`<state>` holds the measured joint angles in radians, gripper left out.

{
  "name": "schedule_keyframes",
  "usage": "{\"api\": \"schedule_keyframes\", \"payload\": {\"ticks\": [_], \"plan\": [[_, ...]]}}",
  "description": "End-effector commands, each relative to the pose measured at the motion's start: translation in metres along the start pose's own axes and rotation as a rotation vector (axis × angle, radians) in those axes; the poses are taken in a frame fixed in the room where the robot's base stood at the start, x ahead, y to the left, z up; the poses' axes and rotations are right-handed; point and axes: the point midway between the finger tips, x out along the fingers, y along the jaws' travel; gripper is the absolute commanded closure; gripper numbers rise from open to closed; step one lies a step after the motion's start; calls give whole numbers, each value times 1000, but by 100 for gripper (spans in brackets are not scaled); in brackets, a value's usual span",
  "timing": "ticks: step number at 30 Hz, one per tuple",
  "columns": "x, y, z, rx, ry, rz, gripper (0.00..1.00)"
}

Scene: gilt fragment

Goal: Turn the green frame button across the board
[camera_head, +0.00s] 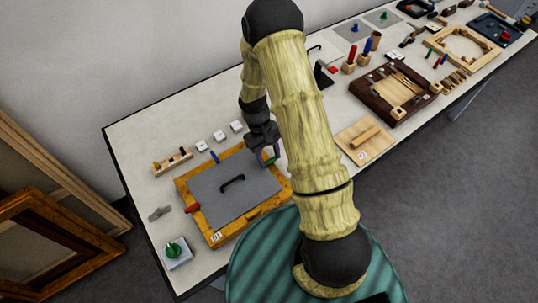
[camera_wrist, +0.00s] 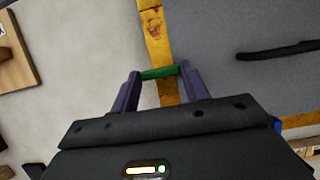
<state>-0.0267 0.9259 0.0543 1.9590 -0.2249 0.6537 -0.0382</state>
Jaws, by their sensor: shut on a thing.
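The gilt frame (camera_head: 211,233) lies on the bench with a grey board (camera_head: 225,203) inside it and a black handle (camera_head: 232,183) on the board. My gripper (camera_head: 267,157) is at the frame's right side. In the wrist view, its two purple fingers (camera_wrist: 160,80) are shut on the ends of the green button (camera_wrist: 159,73). The green button lies crosswise over the frame's strip, its right end at the board's edge. How far it overlaps the board is unclear. A red button (camera_head: 192,208) is on the left side and a blue button (camera_head: 214,157) on the far side.
A box with a green knob (camera_head: 174,250) stands at the near left. White blocks (camera_head: 219,136) and a peg rack (camera_head: 172,162) lie behind the frame. A wooden plate with a bar (camera_head: 365,141) and a dark tray (camera_head: 393,93) are to the right. My arm covers part of the bench.

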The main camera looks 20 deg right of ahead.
Motion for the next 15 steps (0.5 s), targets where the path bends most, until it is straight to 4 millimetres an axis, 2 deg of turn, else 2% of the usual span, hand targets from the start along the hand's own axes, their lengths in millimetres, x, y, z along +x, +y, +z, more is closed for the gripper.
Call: {"api": "schedule_keyframes", "payload": {"ticks": [14,15], "plan": [[-2,0,-1,-19,6,8,77],[-2,0,-1,-19,6,8,49]]}}
